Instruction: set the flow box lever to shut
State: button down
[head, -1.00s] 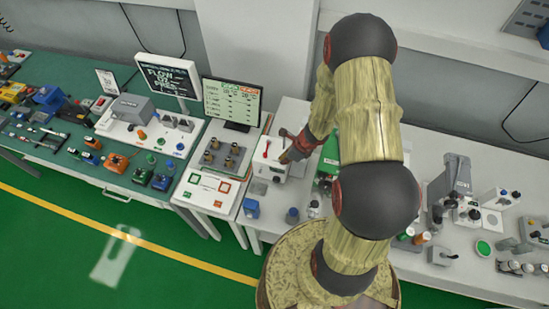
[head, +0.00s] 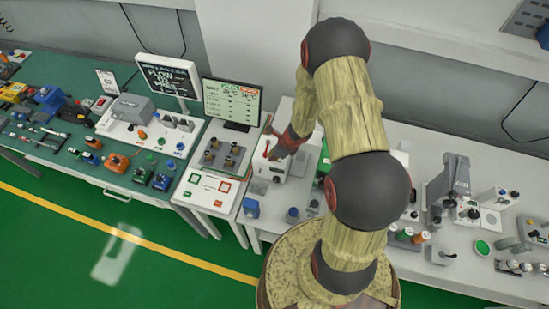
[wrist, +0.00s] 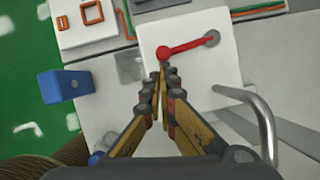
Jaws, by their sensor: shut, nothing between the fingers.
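The flow box is a white box with a red lever on top; it shows in the head view (head: 266,170) and in the wrist view (wrist: 225,75). In the wrist view the red lever (wrist: 188,46) runs from a grey pivot at right to a round red knob at left. My gripper (wrist: 165,72) is shut and empty, with its fingertips just short of the knob. I cannot tell whether they touch it. In the head view my gripper (head: 271,142) is over the box and partly hides its top beside the red lever (head: 266,150).
A blue block (wrist: 66,85) stands left of the box. A bent metal tube (wrist: 262,115) rises close on the gripper's right. A panel with coloured square outlines (head: 210,190) and a monitor (head: 232,102) stand to the left. More devices crowd the bench at right.

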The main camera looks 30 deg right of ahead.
jog(key=shift+w+a+f+b, duration=0.1)
jog(key=shift+w+a+b, duration=0.2)
jog(key=shift+a, duration=0.1)
jog(key=shift+s+d, duration=0.1)
jog(key=shift+d, duration=0.05)
